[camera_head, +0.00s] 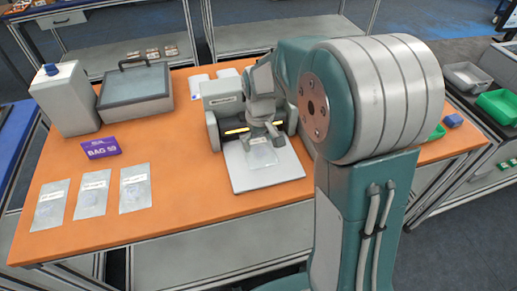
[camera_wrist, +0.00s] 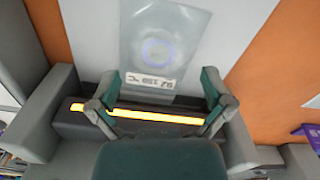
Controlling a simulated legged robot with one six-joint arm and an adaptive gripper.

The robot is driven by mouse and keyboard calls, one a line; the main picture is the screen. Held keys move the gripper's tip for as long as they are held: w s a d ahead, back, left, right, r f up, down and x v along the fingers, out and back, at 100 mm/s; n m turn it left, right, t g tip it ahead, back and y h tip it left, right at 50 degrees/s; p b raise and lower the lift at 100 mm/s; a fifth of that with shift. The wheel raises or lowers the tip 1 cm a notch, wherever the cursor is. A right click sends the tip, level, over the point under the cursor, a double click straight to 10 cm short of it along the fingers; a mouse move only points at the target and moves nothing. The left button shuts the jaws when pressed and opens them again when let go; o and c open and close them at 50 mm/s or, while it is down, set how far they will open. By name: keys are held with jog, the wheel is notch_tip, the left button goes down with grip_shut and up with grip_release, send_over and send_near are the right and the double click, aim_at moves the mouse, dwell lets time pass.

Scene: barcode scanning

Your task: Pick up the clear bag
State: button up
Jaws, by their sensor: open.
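A clear bag (camera_head: 263,156) with a round item inside and a white printed label lies flat on the white plate (camera_head: 262,180) in front of the scanner. In the wrist view the clear bag (camera_wrist: 160,42) is at the top middle, its label end towards my gripper. My gripper (camera_head: 258,138) is over the label end of the bag. In the wrist view my gripper (camera_wrist: 158,88) has its fingers spread apart, one either side of the label end, with nothing held. Whether the fingertips touch the plate cannot be told.
The scanner (camera_head: 223,97) with a glowing yellow strip (camera_wrist: 150,116) stands right by my gripper. Several other clear bags (camera_head: 92,194) lie on the orange table's left, near a purple "BAG 59" sign (camera_head: 101,148). A grey case (camera_head: 136,91) stands behind. The table's front middle is clear.

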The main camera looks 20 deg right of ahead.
aim_at(260, 150)
jog(key=shift+f, duration=1.5)
jog(key=c, duration=1.3)
jog(key=shift+r, duration=0.2)
